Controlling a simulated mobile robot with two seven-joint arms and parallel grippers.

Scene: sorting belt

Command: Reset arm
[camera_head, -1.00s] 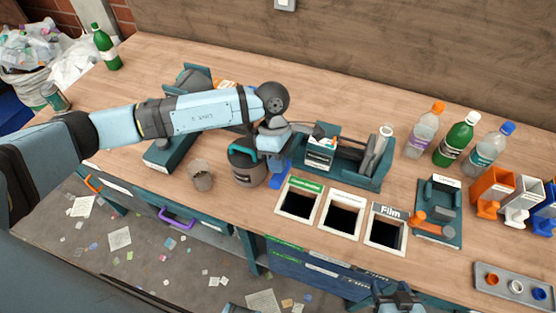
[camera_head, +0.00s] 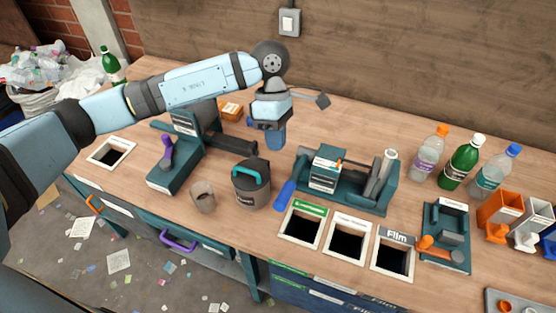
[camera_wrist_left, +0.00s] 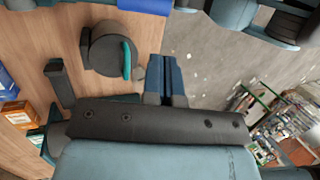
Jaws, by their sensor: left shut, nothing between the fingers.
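My left arm reaches in from the left in the head view. Its left gripper (camera_head: 275,140) hangs over the table, above and behind the dark lidded pot with the teal handle (camera_head: 252,188). Its blue fingers are shut with nothing between them. The left wrist view shows the same blue fingers (camera_wrist_left: 165,80) together, with the pot (camera_wrist_left: 108,50) beside them. My right gripper does not show in the head view now.
A teal device with a purple lever (camera_head: 172,165) stands under my left forearm. The back middle of the table is clear.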

